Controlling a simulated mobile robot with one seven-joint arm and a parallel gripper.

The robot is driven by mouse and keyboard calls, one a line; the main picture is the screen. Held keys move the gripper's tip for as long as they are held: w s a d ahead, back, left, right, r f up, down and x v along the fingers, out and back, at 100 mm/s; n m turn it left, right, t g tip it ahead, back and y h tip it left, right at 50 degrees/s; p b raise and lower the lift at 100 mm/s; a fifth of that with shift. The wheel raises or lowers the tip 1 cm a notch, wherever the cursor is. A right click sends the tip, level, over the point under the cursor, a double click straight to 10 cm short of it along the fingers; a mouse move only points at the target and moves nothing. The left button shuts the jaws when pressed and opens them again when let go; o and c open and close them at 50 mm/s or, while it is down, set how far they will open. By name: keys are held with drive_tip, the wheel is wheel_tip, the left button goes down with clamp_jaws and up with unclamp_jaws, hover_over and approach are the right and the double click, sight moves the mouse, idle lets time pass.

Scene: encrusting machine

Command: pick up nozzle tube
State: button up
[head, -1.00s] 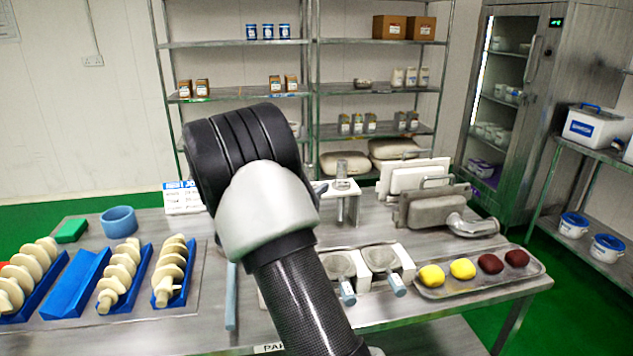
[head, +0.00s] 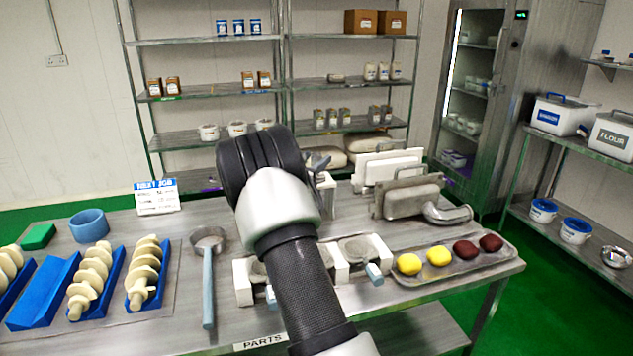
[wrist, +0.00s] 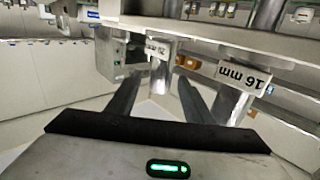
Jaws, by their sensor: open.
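In the wrist view, which looks upside down, two shiny metal tubes hang below a white rack. One tube (wrist: 160,76) is by a label that seems to read 20 mm; the other (wrist: 231,104) is by a 16 mm label. I cannot tell which is the task's nozzle tube. My gripper (wrist: 160,88) is open, its two dark fingers reaching toward the 20 mm tube, which shows between their tips. No contact is visible. In the head view my arm covers most of the white stand (head: 327,195) and hides the tubes.
The steel table holds a metal housing with a pipe elbow (head: 410,200), a tray (head: 460,270) of yellow and dark red balls, white blocks with round cups (head: 355,248), a blue-handled round tool (head: 208,285) and blue cradles (head: 45,292) with cream augers. Shelving stands behind.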

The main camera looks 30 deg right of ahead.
drive_tip(key=shift+x, duration=0.85)
clamp_jaws()
drive_tip(key=shift+r, duration=0.1)
